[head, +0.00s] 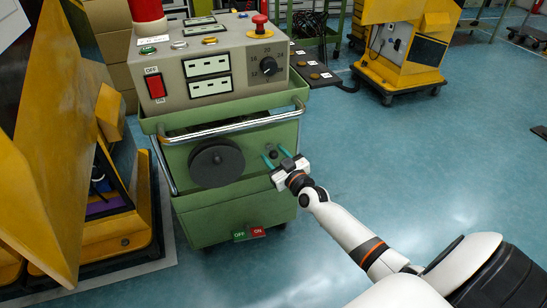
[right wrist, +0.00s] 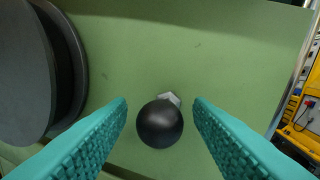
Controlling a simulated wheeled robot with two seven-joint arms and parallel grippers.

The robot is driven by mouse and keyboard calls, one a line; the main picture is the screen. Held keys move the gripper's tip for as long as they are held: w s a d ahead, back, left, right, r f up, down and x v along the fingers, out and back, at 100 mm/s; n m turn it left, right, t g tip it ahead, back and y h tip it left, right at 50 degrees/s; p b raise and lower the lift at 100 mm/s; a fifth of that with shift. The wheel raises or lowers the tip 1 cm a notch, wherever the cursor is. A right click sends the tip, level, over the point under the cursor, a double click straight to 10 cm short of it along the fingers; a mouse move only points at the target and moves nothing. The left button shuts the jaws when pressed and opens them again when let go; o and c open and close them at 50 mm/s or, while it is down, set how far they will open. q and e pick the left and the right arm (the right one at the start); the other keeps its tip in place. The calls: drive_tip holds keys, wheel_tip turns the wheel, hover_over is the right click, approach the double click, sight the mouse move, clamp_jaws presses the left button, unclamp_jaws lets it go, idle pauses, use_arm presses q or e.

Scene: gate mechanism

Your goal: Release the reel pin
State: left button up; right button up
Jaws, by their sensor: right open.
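The reel pin shows as a round black knob (right wrist: 160,123) on a small light metal base on the green cart panel. In the head view the knob (head: 273,154) is a small dark spot right of the black reel (head: 216,163). My right gripper (head: 275,155) is open, its teal fingers pointing at the panel. In the right wrist view its fingers (right wrist: 160,108) stand on either side of the knob, with a visible gap on each side. The reel (right wrist: 38,75) fills the left of that view. My left gripper is not in view.
The green cart (head: 235,210) carries a grey control box (head: 205,70) with switches and a dial. A chrome handle (head: 235,126) runs across above the reel. A yellow machine (head: 60,150) stands close at left.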

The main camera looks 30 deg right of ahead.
drive_tip(key=shift+w, duration=0.45)
drive_tip(key=shift+c, duration=0.4)
clamp_jaws()
drive_tip(key=s+p, duration=0.2)
drive_tip(key=shift+s+a+r, duration=0.15)
drive_tip(key=shift+s+a, duration=0.2)
drive_tip(key=shift+s, duration=0.1)
drive_tip(key=shift+f, duration=0.3)
drive_tip(key=shift+o, duration=0.4)
unclamp_jaws()
drive_tip(key=shift+r, duration=0.1)
